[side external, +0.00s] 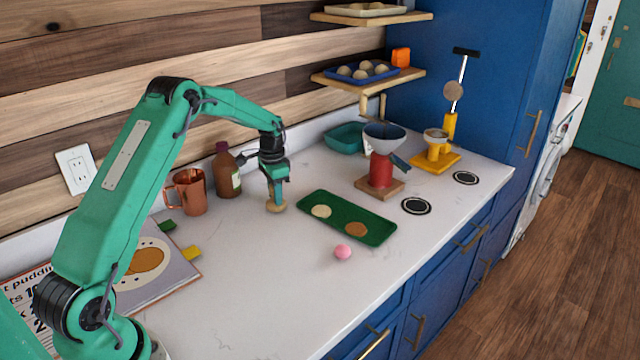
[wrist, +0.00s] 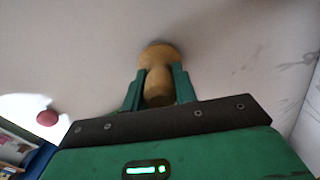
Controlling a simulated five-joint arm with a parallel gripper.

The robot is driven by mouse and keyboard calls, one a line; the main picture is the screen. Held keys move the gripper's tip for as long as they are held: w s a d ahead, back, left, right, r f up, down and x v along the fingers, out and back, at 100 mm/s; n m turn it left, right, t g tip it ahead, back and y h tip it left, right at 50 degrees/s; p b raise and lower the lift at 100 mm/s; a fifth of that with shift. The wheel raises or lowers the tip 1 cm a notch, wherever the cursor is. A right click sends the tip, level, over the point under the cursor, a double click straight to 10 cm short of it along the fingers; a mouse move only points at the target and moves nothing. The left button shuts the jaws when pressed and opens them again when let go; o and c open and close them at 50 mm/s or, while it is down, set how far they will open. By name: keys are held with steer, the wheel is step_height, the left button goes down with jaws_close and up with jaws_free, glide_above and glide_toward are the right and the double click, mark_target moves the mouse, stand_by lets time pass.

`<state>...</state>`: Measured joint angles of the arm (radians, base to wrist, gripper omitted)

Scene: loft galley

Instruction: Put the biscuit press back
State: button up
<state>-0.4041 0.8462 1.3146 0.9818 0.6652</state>
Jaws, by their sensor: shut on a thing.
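The biscuit press, a light wooden stamp with a round base (side external: 276,207), is in my gripper (side external: 275,182) in the side view. It is upright, with its base at or just above the white counter; I cannot tell if it touches. In the wrist view the green fingers (wrist: 158,85) are shut on the narrow handle of the press (wrist: 158,54), and its wider round end shows beyond them. The press is left of the green tray (side external: 374,230), which bears a pale round biscuit (side external: 321,211) and a brown one (side external: 355,229).
A brown bottle (side external: 227,172) and copper mug (side external: 190,192) stand left of my gripper. A pink ball (side external: 342,252) lies in front of the tray. A red stand with a grey bowl (side external: 381,168), a yellow stand (side external: 436,158) and two black-ringed discs (side external: 416,206) are at right. The front counter is clear.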

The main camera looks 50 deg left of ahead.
steer(key=shift+f, duration=0.25)
steer(key=o, duration=0.9)
step_height(320, 180, up, 12)
steer(key=shift+f, duration=0.1)
steer(key=shift+r, duration=0.2)
stand_by(0.7)
